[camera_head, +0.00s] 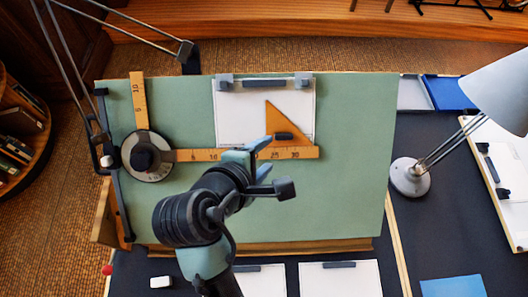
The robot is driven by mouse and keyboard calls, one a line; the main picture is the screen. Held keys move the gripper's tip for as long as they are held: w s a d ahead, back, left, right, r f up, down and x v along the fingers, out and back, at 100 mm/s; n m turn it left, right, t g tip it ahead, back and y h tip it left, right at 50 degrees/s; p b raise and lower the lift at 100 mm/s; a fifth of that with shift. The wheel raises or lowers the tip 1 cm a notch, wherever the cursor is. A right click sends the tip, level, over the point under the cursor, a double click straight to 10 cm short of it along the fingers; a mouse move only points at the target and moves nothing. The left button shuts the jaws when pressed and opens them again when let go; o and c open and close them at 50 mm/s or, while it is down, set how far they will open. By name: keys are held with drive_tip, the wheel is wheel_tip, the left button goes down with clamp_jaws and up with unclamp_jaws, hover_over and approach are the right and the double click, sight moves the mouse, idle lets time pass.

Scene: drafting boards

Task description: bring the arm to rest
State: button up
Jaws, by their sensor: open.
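My arm (195,215) rises from the bottom of the picture and reaches over the green drafting board (350,130). My gripper (268,171) is open over the middle of the board, below the horizontal wooden ruler (198,155). I see nothing between its fingers. How high it is above the board is hard to tell. An orange set square (281,120) with a dark grip lies above the ruler, on a white sheet (236,115). My arm hides part of the board's lower left.
A drafting machine head (148,157) joins the ruler at the left. A white lamp (409,177) stands right of the board. White sheets (340,280) with dark clips and a white block (160,282) lie on the dark desk along the front. A bookshelf (20,135) is far left.

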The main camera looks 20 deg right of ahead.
idle(0.4)
drive_tip(key=w+a+r+m+t+y, duration=0.1)
drive_tip(key=w+a+r+m+t, duration=0.3)
drive_tip(key=r, duration=0.8)
drive_tip(key=w+a+r+m+t+y, duration=0.1)
drive_tip(key=w+r+m+t+y, duration=0.1)
drive_tip(key=w+r+t, duration=0.7)
drive_tip(key=s+a+r+m+t+y, duration=0.1)
drive_tip(key=s+r, duration=0.3)
drive_tip(key=r, duration=0.6)
drive_tip(key=s+a+r+m+t+y, duration=0.1)
drive_tip(key=s+r+m+t, duration=0.2)
drive_tip(key=r, duration=0.7)
drive_tip(key=s+a+r+m+t+y, duration=0.1)
drive_tip(key=s+r, duration=0.4)
drive_tip(key=r, duration=0.5)
drive_tip(key=m+t+y, duration=0.1)
drive_tip(key=m+t, duration=0.1)
drive_tip(key=shift+s+a+t+b, duration=0.25)
drive_tip(key=shift+s+t+b, duration=0.05)
drive_tip(key=shift+s+b, duration=0.05)
drive_tip(key=shift+f, duration=0.1)
